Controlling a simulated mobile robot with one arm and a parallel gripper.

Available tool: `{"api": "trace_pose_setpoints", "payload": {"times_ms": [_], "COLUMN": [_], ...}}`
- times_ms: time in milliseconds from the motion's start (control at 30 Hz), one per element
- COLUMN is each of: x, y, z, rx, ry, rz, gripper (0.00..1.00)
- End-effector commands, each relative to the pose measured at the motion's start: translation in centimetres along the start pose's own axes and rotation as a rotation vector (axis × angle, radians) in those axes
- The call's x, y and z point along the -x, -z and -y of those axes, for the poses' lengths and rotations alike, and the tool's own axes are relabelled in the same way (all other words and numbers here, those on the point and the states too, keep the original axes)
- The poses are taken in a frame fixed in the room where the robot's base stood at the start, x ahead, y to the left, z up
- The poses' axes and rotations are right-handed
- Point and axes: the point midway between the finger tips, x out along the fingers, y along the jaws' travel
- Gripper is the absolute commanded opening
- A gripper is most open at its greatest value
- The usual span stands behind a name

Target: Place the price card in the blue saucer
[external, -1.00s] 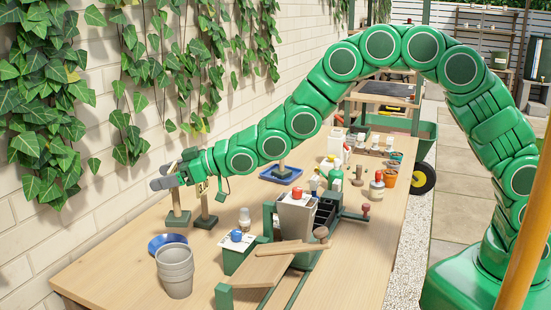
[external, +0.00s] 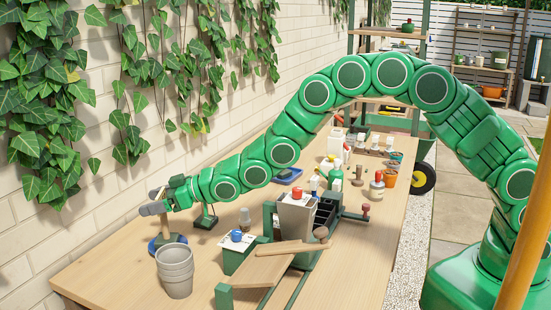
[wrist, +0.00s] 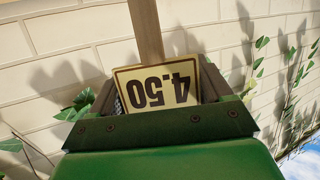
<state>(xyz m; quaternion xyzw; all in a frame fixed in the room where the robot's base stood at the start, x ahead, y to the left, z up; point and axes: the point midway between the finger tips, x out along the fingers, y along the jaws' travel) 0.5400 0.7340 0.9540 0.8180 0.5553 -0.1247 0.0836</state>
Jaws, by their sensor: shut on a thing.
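The price card (wrist: 158,86) reads 4.50, upside down in the wrist view, and has a wooden post (wrist: 147,30). My gripper (external: 154,200) is shut on it. In the external view the post (external: 166,226) hangs upright below my gripper, with its dark base (external: 168,240) at the blue saucer (external: 152,246). The base hides most of the saucer. I cannot tell whether the base rests in the saucer or is just above it.
A second stand with a green base (external: 206,223) is just right, partly behind my arm. Grey stacked pots (external: 175,272) stand close in front of the saucer. A green caddy (external: 272,222) is to the right. The wall is behind; the table's left front is clear.

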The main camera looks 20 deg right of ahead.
Motion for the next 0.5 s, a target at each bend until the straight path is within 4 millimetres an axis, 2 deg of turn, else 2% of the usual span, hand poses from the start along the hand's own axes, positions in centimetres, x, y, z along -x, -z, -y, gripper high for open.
{"api": "trace_pose_setpoints", "payload": {"times_ms": [500], "x": [-0.32], "y": [-0.95], "z": [-0.02], "rx": [0.001], "ry": [0.0], "rz": [-0.003], "gripper": [0.19]}}
